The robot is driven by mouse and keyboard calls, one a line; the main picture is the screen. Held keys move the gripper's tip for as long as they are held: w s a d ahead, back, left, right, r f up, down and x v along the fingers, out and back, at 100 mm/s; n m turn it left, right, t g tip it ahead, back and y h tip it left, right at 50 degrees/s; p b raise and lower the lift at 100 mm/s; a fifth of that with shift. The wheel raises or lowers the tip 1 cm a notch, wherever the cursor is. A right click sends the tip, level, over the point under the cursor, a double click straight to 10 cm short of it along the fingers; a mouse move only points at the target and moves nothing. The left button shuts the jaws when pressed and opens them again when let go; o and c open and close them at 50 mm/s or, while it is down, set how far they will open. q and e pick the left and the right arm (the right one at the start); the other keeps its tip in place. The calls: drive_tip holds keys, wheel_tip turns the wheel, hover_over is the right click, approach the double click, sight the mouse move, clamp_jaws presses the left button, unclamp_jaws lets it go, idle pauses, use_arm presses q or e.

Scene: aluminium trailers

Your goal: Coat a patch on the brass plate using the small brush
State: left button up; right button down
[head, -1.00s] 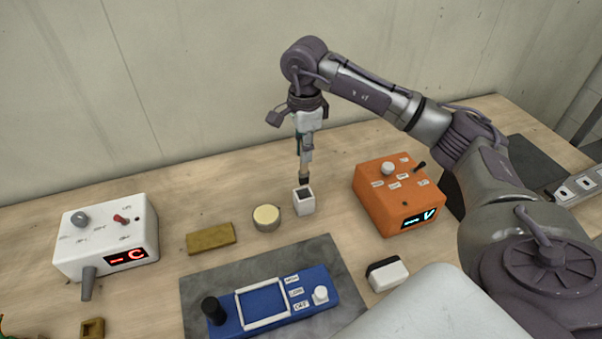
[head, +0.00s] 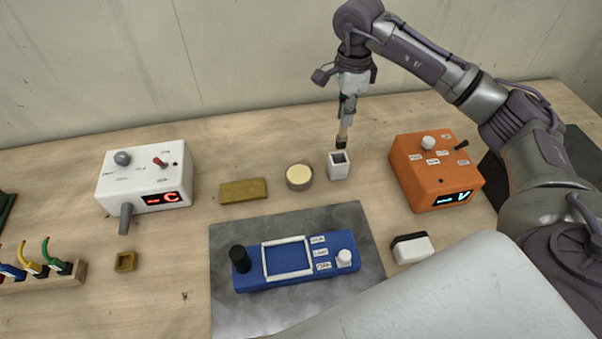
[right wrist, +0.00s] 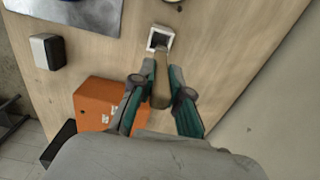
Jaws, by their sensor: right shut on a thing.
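The brass plate (head: 243,190) lies flat on the wooden bench, left of a round cream-topped tin. My right gripper (head: 348,108) is shut on the small brush (head: 343,134), which hangs nearly upright with its dark tip down. The tip is at or just above the opening of a small white square cup (head: 339,168); I cannot tell whether it is inside. The right wrist view shows the brush (right wrist: 160,88) between the fingertips (right wrist: 157,76), pointing to the cup (right wrist: 162,38). My left gripper is not in view.
The round tin (head: 299,177) stands between plate and cup. An orange box (head: 432,178) is right of the cup, a white box (head: 146,178) at left. A blue device (head: 297,264) lies on a grey mat (head: 226,239) in front. Bare bench surrounds the plate.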

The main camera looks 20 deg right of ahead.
drive_tip(key=w+a+y, duration=0.1)
drive_tip(key=a+y, duration=0.3)
drive_tip(key=a, duration=0.3)
wheel_tip(320, 180, down, 7)
drive_tip(key=b, duration=0.3)
drive_tip(key=shift+t, duration=0.4)
drive_tip(key=shift+f+b, duration=0.4)
drive_tip(key=shift+b, duration=0.05)
idle(0.9)
drive_tip(key=shift+f, duration=0.1)
idle(1.6)
wheel_tip(320, 180, up, 7)
drive_tip(key=p, duration=0.3)
idle(0.6)
